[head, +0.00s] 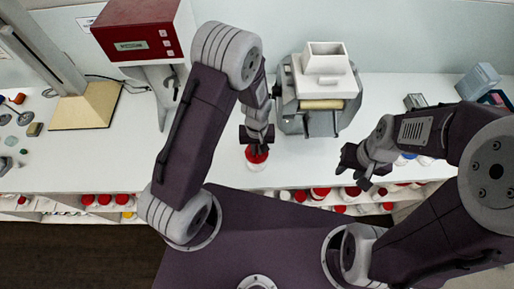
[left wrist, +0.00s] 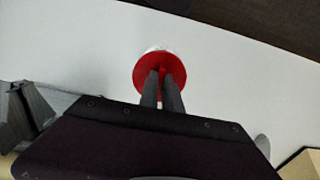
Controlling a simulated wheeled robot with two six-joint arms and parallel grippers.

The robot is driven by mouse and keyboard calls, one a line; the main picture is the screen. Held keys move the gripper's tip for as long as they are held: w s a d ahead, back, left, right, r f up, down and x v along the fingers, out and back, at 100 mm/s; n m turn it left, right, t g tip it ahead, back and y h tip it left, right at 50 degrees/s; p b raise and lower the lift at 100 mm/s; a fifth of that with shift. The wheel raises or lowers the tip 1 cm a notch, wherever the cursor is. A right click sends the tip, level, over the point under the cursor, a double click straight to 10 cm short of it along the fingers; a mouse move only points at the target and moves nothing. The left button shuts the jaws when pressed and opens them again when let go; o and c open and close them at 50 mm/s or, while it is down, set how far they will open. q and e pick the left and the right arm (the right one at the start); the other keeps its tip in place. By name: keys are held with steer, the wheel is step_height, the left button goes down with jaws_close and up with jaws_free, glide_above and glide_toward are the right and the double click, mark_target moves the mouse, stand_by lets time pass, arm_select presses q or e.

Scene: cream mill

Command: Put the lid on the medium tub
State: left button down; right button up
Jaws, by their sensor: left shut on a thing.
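A white tub (head: 256,166) stands on the white bench below my left gripper (head: 257,147). A red lid (head: 257,155) is at the top of the tub, and it also shows in the left wrist view (left wrist: 151,74). My left gripper is shut on the lid, with its fingers close together at the lid's middle. A sliver of white tub shows past the lid's far edge. I cannot tell whether the lid is fully seated. My right gripper (head: 362,174) is over the bench's front edge at the right, away from the tub, and its jaws are unclear.
A grey and white machine with a hopper (head: 322,95) stands right of the left gripper. A red-headed mixer (head: 138,30) is at the back left. Shelves below the front edge hold several red-lidded tubs (head: 105,200).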

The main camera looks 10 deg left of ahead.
arm_select(q)
steer(key=shift+f, duration=0.35)
stand_by(0.7)
steer(key=c, duration=1.5)
jaws_free()
steer(key=o, duration=0.5)
steer(key=shift+r, duration=0.1)
step_height(320, 180, up, 4)
steer(key=p, duration=0.3)
steer(key=shift+r+p, duration=0.25)
steer(key=shift+p, duration=0.05)
jaws_close()
